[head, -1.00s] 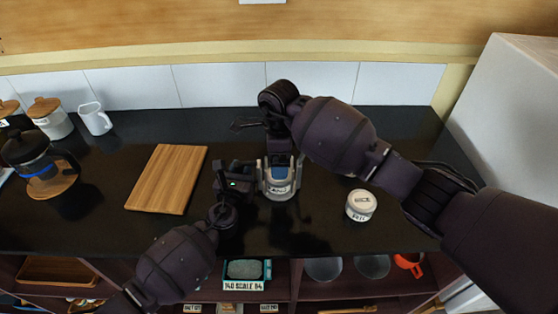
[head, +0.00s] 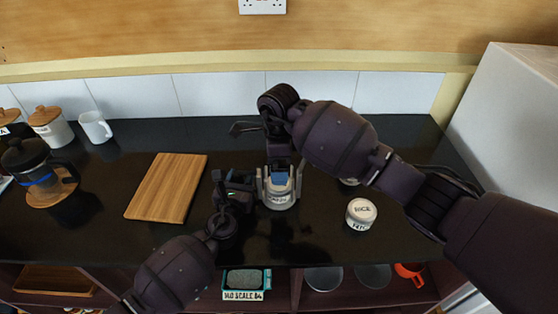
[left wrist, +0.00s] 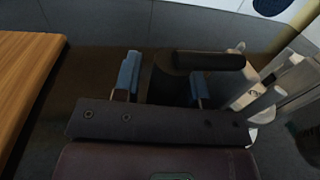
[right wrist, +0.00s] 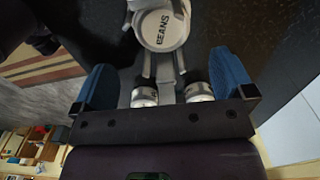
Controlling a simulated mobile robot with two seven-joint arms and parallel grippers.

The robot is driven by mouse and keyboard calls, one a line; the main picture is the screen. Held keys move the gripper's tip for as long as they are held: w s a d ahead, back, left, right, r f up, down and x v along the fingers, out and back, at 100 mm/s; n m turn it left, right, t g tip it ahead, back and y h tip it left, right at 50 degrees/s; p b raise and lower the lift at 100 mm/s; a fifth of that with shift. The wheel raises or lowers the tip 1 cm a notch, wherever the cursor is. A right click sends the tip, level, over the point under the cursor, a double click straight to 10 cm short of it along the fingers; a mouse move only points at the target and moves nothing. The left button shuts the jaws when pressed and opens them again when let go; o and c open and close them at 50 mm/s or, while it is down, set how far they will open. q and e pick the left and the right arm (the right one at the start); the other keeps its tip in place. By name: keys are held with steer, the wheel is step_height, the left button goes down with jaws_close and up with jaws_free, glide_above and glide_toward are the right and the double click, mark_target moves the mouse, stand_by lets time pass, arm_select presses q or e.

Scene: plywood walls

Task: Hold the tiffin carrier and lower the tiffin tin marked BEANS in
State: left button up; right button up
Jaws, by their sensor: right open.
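The tiffin carrier (head: 296,188) stands on the dark counter, a grey frame with uprights. The tin marked BEANS (right wrist: 163,28) is a pale round tin; in the right wrist view its lettered top shows beyond the fingers. In the head view it sits low between the carrier's uprights. My right gripper (right wrist: 163,86) is open above the carrier, its blue fingers wide apart and clear of the tin. My left gripper (left wrist: 164,82) is beside the carrier, its blue fingers closed about the carrier's dark side handle (left wrist: 210,61). Part of the tin's seat is hidden.
A tin marked RICE (head: 361,213) stands right of the carrier, and another tin (head: 349,182) is mostly hidden behind my right arm. A wooden board (head: 168,188) lies to the left. A coffee press (head: 32,165) and white jug (head: 95,127) stand farther left.

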arm_select(q)
steer(key=shift+o, duration=1.3)
steer(key=shift+s, duration=0.1)
steer(key=s, duration=0.4)
steer(key=s+a, duration=0.1)
steer(key=s, duration=0.2)
steer(key=s+a, duration=0.1)
steer(key=s, duration=0.3)
steer(key=shift+s+a, duration=0.15)
steer(key=shift+s, duration=0.15)
